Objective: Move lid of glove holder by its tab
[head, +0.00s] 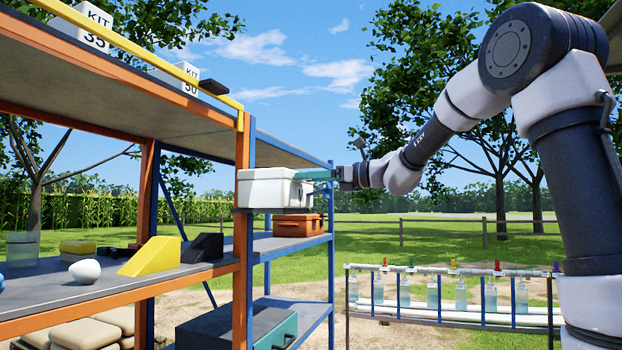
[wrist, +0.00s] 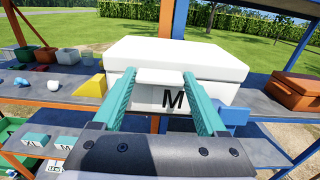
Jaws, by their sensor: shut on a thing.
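The glove holder (head: 262,193) is a white box on the shelf at the end of the rack in the head view. In the wrist view its white lid (wrist: 185,58) lies on top, and its front (wrist: 150,99) carries a black letter M. The lid's tab (wrist: 161,76) sticks out toward me. My gripper (wrist: 160,80), with teal fingers, is shut on the tab, one finger on each side. It reaches the box from the right in the head view (head: 312,174). The lid looks level; whether it is raised off the box I cannot tell.
An orange case (head: 298,226) sits on a shelf just below the box. Yellow (head: 150,256) and black wedges (head: 203,247) and a white round object (head: 85,271) are on the left shelf. A rack of sample bottles (head: 461,292) stands at right. Blue uprights (head: 332,250) frame the shelf end.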

